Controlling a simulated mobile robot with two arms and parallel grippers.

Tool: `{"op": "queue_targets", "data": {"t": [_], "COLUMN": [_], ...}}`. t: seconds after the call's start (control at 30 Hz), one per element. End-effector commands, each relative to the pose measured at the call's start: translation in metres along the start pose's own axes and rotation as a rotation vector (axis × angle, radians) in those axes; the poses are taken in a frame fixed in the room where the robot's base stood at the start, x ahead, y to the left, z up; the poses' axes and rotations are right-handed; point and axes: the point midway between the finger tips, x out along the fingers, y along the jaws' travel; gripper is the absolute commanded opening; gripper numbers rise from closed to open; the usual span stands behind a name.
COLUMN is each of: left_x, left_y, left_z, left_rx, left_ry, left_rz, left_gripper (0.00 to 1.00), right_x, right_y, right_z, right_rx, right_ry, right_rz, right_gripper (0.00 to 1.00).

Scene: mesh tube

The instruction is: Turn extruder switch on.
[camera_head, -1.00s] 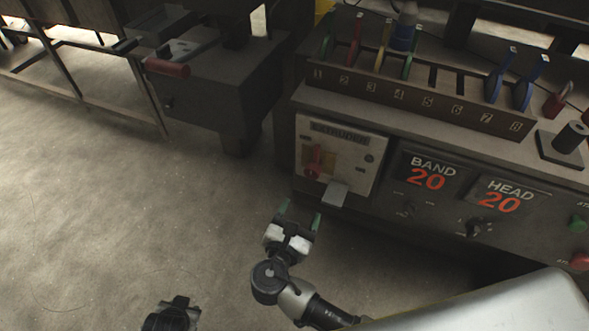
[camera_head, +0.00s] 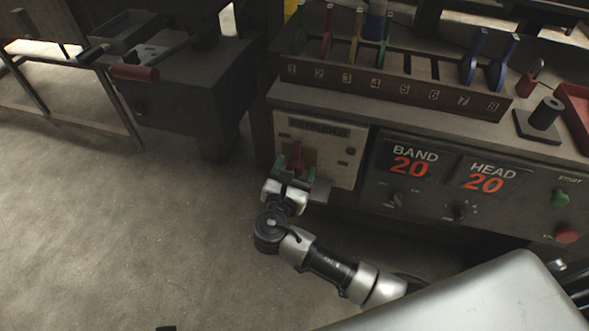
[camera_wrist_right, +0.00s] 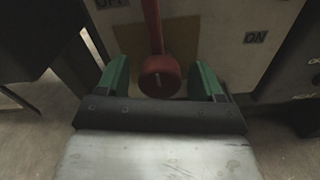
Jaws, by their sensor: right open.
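The extruder panel (camera_head: 335,148) is a pale plate on the machine front with a red switch handle (camera_head: 297,158) over a brown square. My right gripper (camera_head: 296,172) is open at the panel. Its green fingertips (camera_wrist_right: 163,82) stand on either side of the knob, with gaps visible. My left gripper is not in view.
A rack with numbered slots (camera_head: 390,88) holds several coloured levers on top of the machine. BAND and HEAD displays (camera_head: 410,160) sit right of the panel, with green and red buttons (camera_head: 566,237) farther right. A dark machine with a red handle (camera_head: 135,73) stands left. The floor between is clear.

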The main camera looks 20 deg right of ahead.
Motion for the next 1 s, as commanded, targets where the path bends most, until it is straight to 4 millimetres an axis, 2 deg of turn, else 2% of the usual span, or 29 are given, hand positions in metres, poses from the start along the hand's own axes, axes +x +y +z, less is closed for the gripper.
{"op": "queue_targets", "data": {"t": [0.27,0.5,0.6,1.0], "left_x": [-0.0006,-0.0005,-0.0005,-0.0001], "left_y": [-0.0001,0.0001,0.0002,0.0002], "left_z": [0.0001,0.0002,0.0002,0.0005], "left_rx": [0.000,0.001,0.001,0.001], "left_ry": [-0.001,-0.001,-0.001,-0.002], "left_rz": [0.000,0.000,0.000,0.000], "left_gripper": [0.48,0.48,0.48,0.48], "right_x": [0.0014,0.0011,0.0011,0.0011], "right_y": [-0.0001,-0.0001,-0.0002,-0.0002], "right_z": [0.0000,0.0000,-0.0001,-0.0003], "right_rx": [0.000,0.000,0.000,0.095], "right_ry": [0.000,0.000,0.001,0.001], "right_rz": [0.000,-0.001,-0.001,-0.003], "right_gripper": [0.66,0.29,0.18,0.18]}}
